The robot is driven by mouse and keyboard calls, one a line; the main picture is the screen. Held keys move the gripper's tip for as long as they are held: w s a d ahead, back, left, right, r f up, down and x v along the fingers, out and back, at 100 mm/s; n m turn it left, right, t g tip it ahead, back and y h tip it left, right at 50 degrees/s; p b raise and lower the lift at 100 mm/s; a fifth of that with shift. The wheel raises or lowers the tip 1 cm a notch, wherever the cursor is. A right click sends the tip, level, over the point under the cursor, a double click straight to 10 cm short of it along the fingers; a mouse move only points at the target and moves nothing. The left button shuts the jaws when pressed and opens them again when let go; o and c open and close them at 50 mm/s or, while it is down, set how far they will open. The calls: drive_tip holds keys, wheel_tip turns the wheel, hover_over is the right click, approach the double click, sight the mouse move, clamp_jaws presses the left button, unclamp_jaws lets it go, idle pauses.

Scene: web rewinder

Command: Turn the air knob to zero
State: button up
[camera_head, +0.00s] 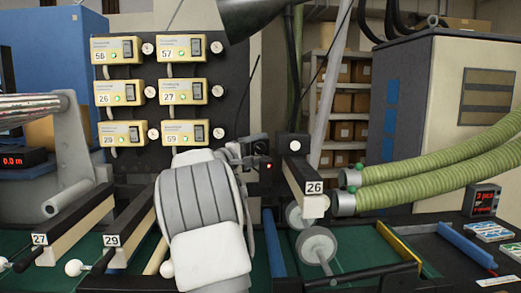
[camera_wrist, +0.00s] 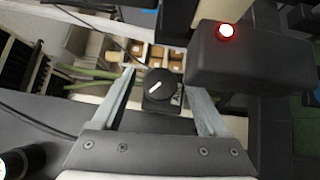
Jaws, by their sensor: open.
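The air knob (camera_wrist: 159,84) is a round black dial with a white pointer line, on a small dark block. In the wrist view its line slants from lower left to upper right. My gripper (camera_wrist: 160,79) is open, one grey finger on each side of the knob. I cannot tell whether either finger touches it. In the head view the knob (camera_head: 258,146) is small and dark, just right of my gripper, which is mostly hidden behind my own wrist. No scale or zero mark is readable.
A dark box with a lit red button (camera_wrist: 226,31) sits close to the right of the knob. A black panel (camera_head: 180,70) with several numbered yellow units stands behind left. Green hoses (camera_head: 440,165) and a grey cabinet (camera_head: 400,100) are at right. A "26" holder (camera_head: 303,180) stands nearby.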

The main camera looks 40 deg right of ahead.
drive_tip(key=a+b, duration=0.1)
drive_tip(key=a, duration=0.4)
drive_tip(key=s+a+b, duration=0.1)
drive_tip(key=a+b, duration=0.1)
drive_tip(key=a, duration=0.4)
drive_tip(key=a+f+b, duration=0.1)
drive_tip(key=a, duration=0.5)
drive_tip(key=shift+s+a+f, duration=0.1)
drive_tip(key=shift+s+a, duration=0.05)
drive_tip(key=shift+s, duration=0.1)
drive_tip(key=shift+a, duration=0.1)
